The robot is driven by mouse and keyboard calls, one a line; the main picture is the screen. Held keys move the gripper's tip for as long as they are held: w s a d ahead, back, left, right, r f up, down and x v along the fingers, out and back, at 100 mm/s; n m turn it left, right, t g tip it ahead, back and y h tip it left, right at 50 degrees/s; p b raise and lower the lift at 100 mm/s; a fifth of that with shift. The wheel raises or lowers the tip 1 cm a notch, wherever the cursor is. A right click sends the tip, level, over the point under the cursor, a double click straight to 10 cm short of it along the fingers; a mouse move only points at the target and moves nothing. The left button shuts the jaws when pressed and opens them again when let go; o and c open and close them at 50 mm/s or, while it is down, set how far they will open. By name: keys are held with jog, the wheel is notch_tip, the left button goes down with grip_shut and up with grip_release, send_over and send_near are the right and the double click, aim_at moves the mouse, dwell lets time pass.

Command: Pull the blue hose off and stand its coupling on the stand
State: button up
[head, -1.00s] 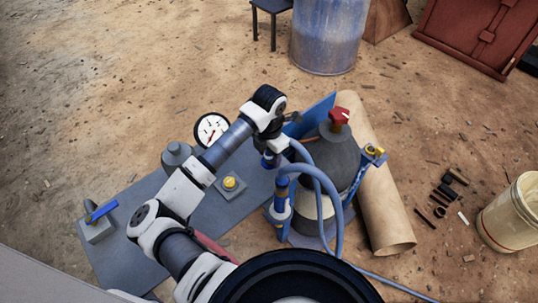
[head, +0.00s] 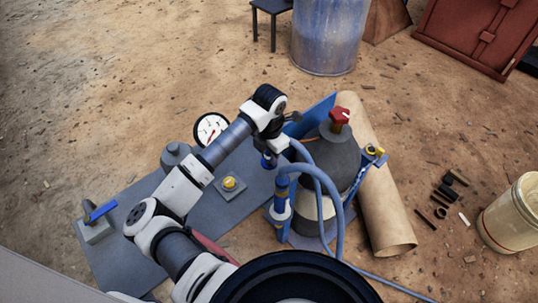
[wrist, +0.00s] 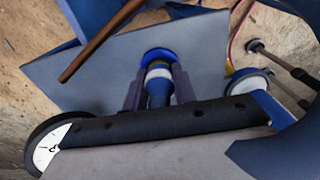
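My gripper (wrist: 158,86) points down over the grey base plate. In the wrist view its dark fingers lie close on both sides of a blue coupling (wrist: 158,94) with a pale band and a wide blue rim; no gap shows, and it looks shut on it. In the head view my gripper (head: 269,159) is left of the grey cylinder, its fingertips partly hidden by my wrist. The blue hose (head: 318,190) loops from beside my wrist down past the cylinder. I cannot tell which part is the stand.
A grey cylinder (head: 338,155) with a red knob (head: 339,115) stands right of my gripper, beside a tan roll (head: 385,205). The base plate (head: 150,215) carries a yellow knob (head: 230,183), a gauge (head: 211,130) and a blue lever (head: 101,211). A bucket (head: 512,215) stands far right.

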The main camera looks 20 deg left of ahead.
grip_shut()
jog(key=shift+r, duration=0.15)
jog(key=shift+r+p, duration=1.15)
jog(key=shift+r, duration=1.7)
